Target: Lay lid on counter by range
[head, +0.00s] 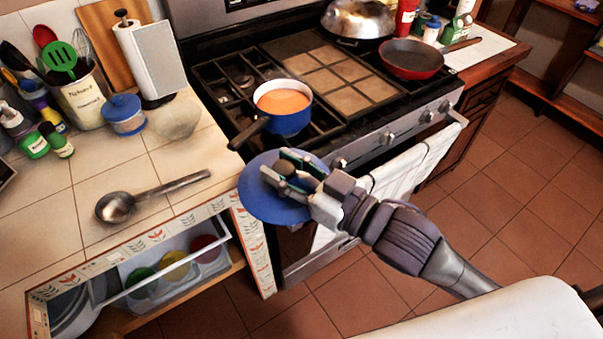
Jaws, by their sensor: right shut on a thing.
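The blue lid (262,203) is a flat round disc in the middle of the view. My right gripper (283,176) is shut on the lid, over its upper middle, and hides part of it. The lid appears at the edge between the tiled counter (90,190) and the range front, overlapping both in the picture; I cannot tell its height or whether it touches the counter. The range (325,80) has a blue pot (291,122) with orange contents on its left front burner, uncovered. My left gripper is not in view.
A ladle (150,196) lies on the counter, with bare tiles around it. A glass bowl (176,119), a blue-lidded jar (124,114) and a utensil crock (82,98) stand behind. An open drawer (175,275) is below the counter. A red pan (411,60) sits on the range.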

